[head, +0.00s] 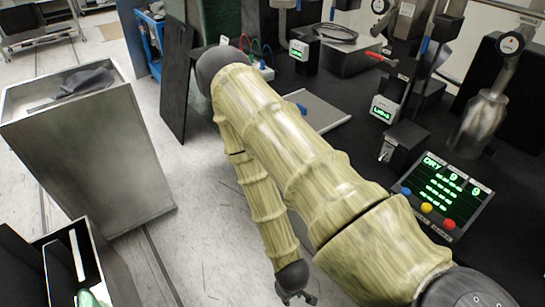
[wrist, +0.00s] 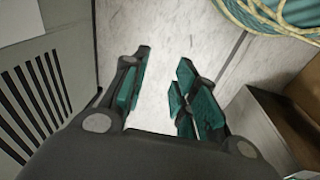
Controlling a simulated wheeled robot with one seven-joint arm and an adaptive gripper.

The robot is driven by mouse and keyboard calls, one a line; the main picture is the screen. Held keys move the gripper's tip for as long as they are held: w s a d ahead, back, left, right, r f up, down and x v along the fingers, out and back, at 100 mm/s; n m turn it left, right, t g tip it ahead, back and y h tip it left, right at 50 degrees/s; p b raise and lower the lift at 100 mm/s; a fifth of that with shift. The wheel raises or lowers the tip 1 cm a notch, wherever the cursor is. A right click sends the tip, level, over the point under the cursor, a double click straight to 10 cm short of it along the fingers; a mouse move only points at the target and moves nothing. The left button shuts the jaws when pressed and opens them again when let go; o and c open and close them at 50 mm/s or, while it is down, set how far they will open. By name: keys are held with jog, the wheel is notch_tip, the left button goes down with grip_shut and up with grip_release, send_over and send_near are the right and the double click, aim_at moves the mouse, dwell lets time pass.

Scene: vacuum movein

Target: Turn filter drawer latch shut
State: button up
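My gripper (head: 297,292) hangs low at the bottom of the head view, over the pale floor and apart from the bench. In the wrist view my gripper (wrist: 160,88) is open, with a clear gap between its teal-padded fingers and only floor showing between them. I cannot pick out a filter drawer or its latch in either view. My sleeved arm covers much of the middle of the head view and hides part of the bench.
A dark bench carries a lit display box (head: 440,195) with coloured buttons and a metal bottle (head: 480,125). A grey metal bin (head: 95,150) stands left. The wrist view shows a slotted grey panel (wrist: 35,95), coiled hose (wrist: 275,18) and metal box (wrist: 250,118).

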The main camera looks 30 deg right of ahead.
jog(key=w+d+f+n+t+h+b, duration=0.15)
jog(key=w+d+b, duration=0.3)
jog(key=w, duration=0.45)
jog(key=w+d+f+n+t+h+b, duration=0.1)
jog(key=w+d+f+t+h+b, duration=0.25)
jog(key=w, duration=0.55)
jog(key=w+d+n+t+h+b, duration=0.1)
jog(key=w+d+n+h+b, duration=0.1)
jog(key=w+d+b, duration=0.45)
jog(key=w+d+r+t+h+b, duration=0.1)
jog(key=w+r+h+b, duration=0.3)
jog(key=w+r+b, duration=0.4)
jog(key=w+d+r+h+b, duration=0.2)
jog(key=w+r+h+b, duration=0.3)
jog(key=w, duration=0.6)
jog(key=shift+n+y, duration=0.35)
jog(key=shift+y, duration=0.15)
jog(key=shift+f+b+x, duration=0.15)
jog(key=shift+b+x, duration=1.75)
jog(key=shift+x, duration=0.65)
jog(key=shift+f+b+x, duration=0.15)
jog(key=shift+b+x, duration=1.7)
jog(key=shift+x, duration=0.7)
grip_shut()
